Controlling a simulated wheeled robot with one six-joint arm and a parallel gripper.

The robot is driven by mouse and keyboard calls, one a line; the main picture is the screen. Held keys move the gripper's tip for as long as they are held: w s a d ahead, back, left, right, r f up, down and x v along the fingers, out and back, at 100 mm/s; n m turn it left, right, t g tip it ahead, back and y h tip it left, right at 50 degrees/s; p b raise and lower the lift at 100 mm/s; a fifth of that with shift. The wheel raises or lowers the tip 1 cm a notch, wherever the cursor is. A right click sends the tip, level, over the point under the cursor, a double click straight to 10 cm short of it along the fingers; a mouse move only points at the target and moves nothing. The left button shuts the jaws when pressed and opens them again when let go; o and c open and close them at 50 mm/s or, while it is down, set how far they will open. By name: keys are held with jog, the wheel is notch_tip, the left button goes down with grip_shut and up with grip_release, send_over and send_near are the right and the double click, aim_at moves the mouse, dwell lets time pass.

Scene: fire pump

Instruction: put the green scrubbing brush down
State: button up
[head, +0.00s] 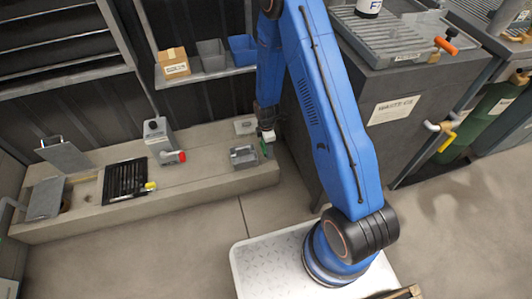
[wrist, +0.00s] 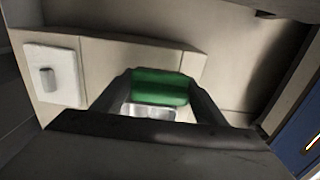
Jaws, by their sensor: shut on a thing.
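The green scrubbing brush (wrist: 160,86) is between the two fingertips of my gripper (wrist: 159,92) in the wrist view. My gripper is shut on it. In the head view my gripper (head: 266,138) hangs over the right end of the concrete ledge (head: 205,179), and a small green part of the brush (head: 264,149) shows below it. The brush is just right of a small grey metal tray (head: 243,157) on the ledge. I cannot tell whether the brush touches the ledge.
A pale square plate (head: 245,126) lies behind the tray. A grey box with a red part (head: 160,140) and a black grate (head: 125,180) are farther left on the ledge. A shelf above holds a carton (head: 174,63) and bins (head: 211,55). A dark cabinet (head: 385,110) stands right.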

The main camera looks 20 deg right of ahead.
jog(key=shift+f, duration=2.35)
jog(key=shift+f, duration=0.15)
jog(key=o, duration=1.4)
notch_tip(320, 180, up, 12)
jog(key=shift+r, duration=0.15)
